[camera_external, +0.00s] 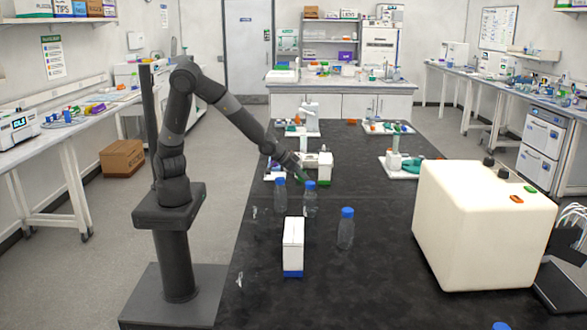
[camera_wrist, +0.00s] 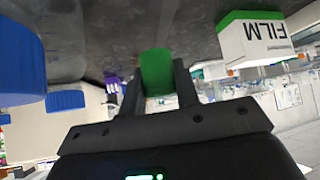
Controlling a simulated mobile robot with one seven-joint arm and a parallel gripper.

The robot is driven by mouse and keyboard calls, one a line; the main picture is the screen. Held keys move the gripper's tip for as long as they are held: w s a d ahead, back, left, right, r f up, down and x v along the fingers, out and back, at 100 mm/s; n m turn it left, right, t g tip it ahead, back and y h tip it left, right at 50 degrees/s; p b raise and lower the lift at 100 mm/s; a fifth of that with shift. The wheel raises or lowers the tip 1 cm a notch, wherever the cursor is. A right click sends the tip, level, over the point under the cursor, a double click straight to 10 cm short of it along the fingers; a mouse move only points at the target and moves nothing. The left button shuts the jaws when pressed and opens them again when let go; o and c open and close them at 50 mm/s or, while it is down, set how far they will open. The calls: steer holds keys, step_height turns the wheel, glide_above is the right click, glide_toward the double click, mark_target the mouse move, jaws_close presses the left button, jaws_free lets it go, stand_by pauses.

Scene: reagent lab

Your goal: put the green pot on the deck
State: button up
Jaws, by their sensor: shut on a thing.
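The green pot (camera_wrist: 157,72) sits between the two dark fingers of my gripper (camera_wrist: 158,84) in the wrist view. My gripper (camera_external: 301,174) is shut on it; in the external view only a small dark-green patch shows at its tip, above the black bench and behind the blue-capped bottles. I cannot tell for sure which thing is the deck. A white board (camera_external: 401,174) with small labware on it lies to the right of my gripper, farther back on the bench.
Blue-capped bottles (camera_external: 310,203) stand just in front of my gripper. A white-and-green FILM box (camera_wrist: 262,42) is close beside it. A white box with a blue base (camera_external: 293,248) and a large cream machine (camera_external: 478,225) stand nearer. Bare black bench (camera_external: 378,240) lies between them.

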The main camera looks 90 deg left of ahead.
step_height(320, 180, up, 5)
steer(key=shift+f, duration=0.1)
steer(key=w+d+r+m+h, duration=0.1)
steer(key=w+d+m, duration=0.15)
steer(key=d, duration=1.05)
steer(key=w+d+r+m+h, duration=0.1)
steer(key=w+d+h, duration=0.15)
steer(key=d, duration=1.15)
steer(key=w+d+r+m+h, duration=0.15)
steer(key=w+d, duration=0.25)
steer(key=d, duration=0.9)
steer(key=s+d+f+m+h, duration=0.15)
steer(key=s+d, duration=0.25)
steer(key=d, duration=0.8)
steer(key=s+d+f+m, duration=0.2)
steer(key=s+d, duration=0.2)
steer(key=d, duration=0.7)
steer(key=shift+g, duration=0.3)
step_height(320, 180, down, 11)
steer(key=shift+f, duration=2)
steer(key=shift+f, duration=0.15)
